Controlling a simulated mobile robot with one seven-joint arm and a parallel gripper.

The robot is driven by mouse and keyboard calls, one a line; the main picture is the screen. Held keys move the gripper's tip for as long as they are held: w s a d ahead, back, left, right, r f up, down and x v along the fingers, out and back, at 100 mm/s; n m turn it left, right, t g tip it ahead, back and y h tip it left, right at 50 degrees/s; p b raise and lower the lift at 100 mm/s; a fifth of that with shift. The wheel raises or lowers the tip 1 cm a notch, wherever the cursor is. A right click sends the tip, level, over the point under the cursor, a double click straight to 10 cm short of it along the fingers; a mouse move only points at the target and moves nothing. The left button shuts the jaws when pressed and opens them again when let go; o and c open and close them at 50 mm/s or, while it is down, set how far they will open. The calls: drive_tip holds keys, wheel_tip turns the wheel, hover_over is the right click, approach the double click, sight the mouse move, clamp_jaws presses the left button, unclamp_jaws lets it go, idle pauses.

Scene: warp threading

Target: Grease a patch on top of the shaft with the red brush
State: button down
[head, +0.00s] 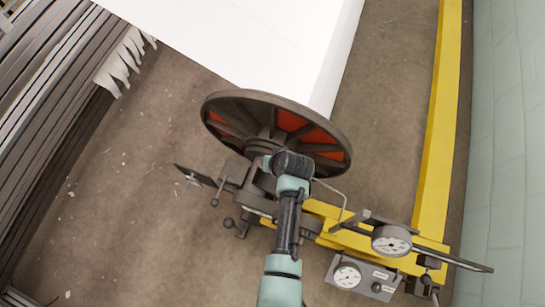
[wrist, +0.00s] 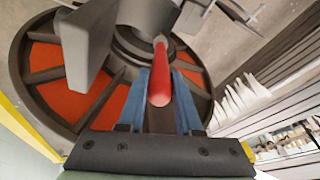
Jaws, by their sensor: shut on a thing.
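The red brush (wrist: 160,88) is between the blue fingers of my gripper (wrist: 161,74) in the wrist view. My gripper is shut on it, with the handle's near end toward the camera and its far end toward the shaft. The grey shaft (wrist: 138,42) stands out from the hub of the large spoked wheel (wrist: 48,82), close beyond the brush. The brush's tip is hard to make out, so I cannot tell whether it touches the shaft. In the head view, my arm covers the brush and part of the shaft (head: 264,181) at the wheel (head: 220,112).
A white roll (head: 270,40) lies behind the wheel. A yellow beam (head: 436,130), a gauge (head: 391,240) and a control box (head: 350,272) stand to the right. Levers (head: 240,224) stick out left of my arm. Bare floor (head: 130,220) lies on the left.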

drive_tip(key=shift+r+p, duration=1.85)
drive_tip(key=shift+r, duration=0.65)
